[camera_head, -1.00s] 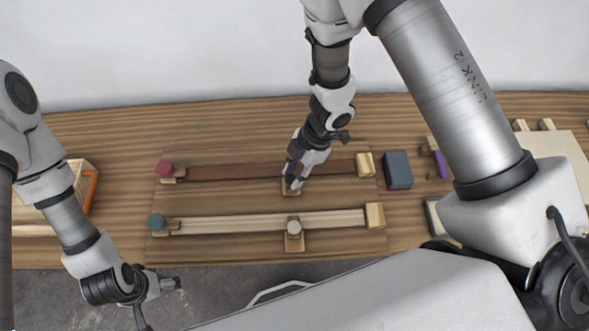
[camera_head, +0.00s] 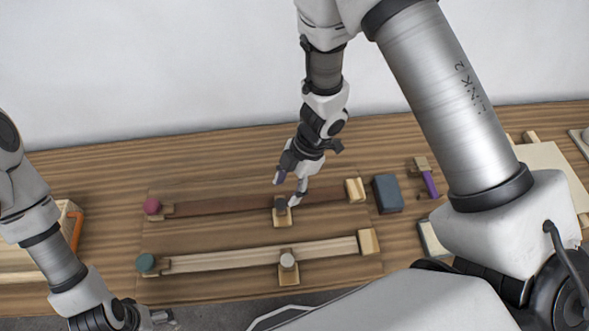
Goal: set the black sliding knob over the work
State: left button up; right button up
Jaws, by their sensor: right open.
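The black knob (camera_head: 281,206) stands on a small pale wooden slider block (camera_head: 282,221) at the upper rail, right of its middle. A dark brown strip (camera_head: 230,203) runs along that rail. My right gripper (camera_head: 288,194) is open, with its fingertips just above and beside the black knob; one finger partly overlaps the knob's right side, and I cannot tell whether they touch. My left gripper (camera_head: 163,318) is low at the left, off the board's near edge, cut by the frame bottom; its jaws are too small to read.
A red knob (camera_head: 152,206) and a teal knob (camera_head: 146,263) sit at the left rail ends. The lower rail holds a pale strip (camera_head: 235,257) and a grey knob (camera_head: 287,260). A blue-grey block (camera_head: 387,194) and a purple-handled tool (camera_head: 430,184) lie right. A wooden tray (camera_head: 68,215) stands left.

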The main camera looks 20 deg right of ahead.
jog(key=v, duration=0.8)
jog(key=shift+w+d, duration=0.1)
